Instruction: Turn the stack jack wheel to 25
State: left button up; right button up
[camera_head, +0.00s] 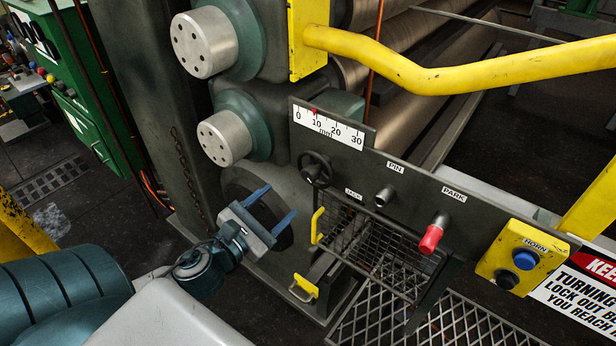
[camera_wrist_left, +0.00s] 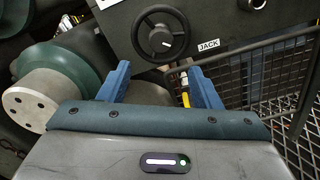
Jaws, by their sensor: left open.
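The jack wheel (camera_head: 316,169) is a small black handwheel on the dark panel, beside the JACK label (camera_head: 353,194). The wheel also shows in the left wrist view (camera_wrist_left: 161,34), upper middle, with spokes and a pale hub mark. A white scale (camera_head: 328,125) marked 0 to 30 mm sits above it, its red pointer (camera_head: 314,111) close to the 10. My left gripper (camera_head: 281,200) is open and empty, blue fingers apart, to the lower left of the wheel and not touching it. In the wrist view the wheel lies beyond the fingertips. My right gripper is not in view.
The red-capped PARK knob (camera_head: 432,234) and the PIN knob (camera_head: 384,196) are to the right. Metal roll ends (camera_head: 224,138) stand upper left. A yellow rail (camera_head: 450,80) crosses above.

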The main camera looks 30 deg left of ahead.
aim_at(306, 178)
pick_arm(q)
jog(key=w+p, duration=0.1)
jog(key=w, duration=0.1)
jog(key=w+p, duration=0.1)
jog(key=w, duration=0.4)
jog(key=shift+w+d+r+p, duration=0.1)
jog(key=shift+w+d+p, duration=0.25)
jog(key=shift+p, duration=0.05)
jog(key=shift+w+d, duration=0.1)
jog(key=shift+w, duration=0.8)
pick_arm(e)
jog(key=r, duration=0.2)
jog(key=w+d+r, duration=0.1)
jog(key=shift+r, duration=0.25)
pick_arm(q)
jog(key=shift+c, duration=0.5)
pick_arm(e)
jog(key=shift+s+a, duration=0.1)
pick_arm(q)
jog(key=c, duration=0.9)
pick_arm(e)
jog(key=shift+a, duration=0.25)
